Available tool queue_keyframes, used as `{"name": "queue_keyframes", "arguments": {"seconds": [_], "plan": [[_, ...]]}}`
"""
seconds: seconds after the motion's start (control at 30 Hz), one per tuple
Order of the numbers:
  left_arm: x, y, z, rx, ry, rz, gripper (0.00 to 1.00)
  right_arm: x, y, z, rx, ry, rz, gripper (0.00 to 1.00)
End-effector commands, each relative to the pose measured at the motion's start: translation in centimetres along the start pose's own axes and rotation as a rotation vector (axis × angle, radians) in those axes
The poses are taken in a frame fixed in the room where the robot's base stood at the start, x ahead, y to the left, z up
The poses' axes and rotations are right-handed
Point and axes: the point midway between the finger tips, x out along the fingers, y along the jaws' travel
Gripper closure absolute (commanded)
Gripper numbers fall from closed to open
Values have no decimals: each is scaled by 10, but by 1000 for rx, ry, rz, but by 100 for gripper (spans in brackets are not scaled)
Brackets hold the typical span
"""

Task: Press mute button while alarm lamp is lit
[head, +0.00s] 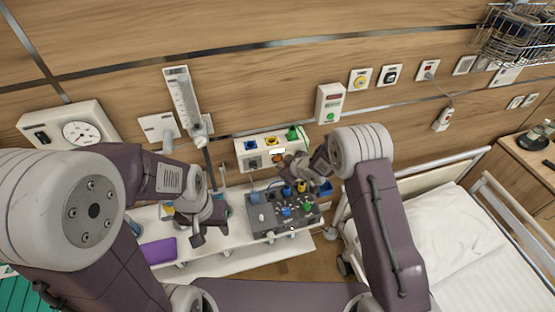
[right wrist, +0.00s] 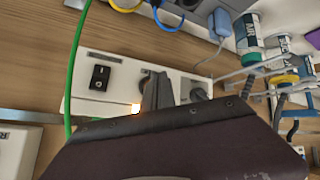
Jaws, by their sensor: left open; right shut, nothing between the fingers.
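A small red-orange spot shows just below the strip, beside my right gripper (head: 285,164). I cannot tell whether it is the mute button. My right gripper is shut and empty, close against the unit's front; I cannot tell if it touches. Its dark fingers (right wrist: 166,86) hide part of the panel. My left gripper (head: 197,236) is open and empty above the shelf.
A grey box (head: 262,224) with coloured knobs sits on the white shelf below the unit. A purple item (head: 158,252) lies left. A bed (head: 450,230) stands at right. A black rocker switch (right wrist: 99,77) and green hose (right wrist: 74,70) are near my right fingers.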

Motion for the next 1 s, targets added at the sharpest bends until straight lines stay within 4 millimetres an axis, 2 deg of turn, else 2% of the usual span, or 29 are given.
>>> {"name": "queue_keyframes", "arguments": {"seconds": [1.0], "plan": [[-5, 0, 0, 0, 0, 0, 56, 6, 4, -5, 0, 0, 0, 100]]}}
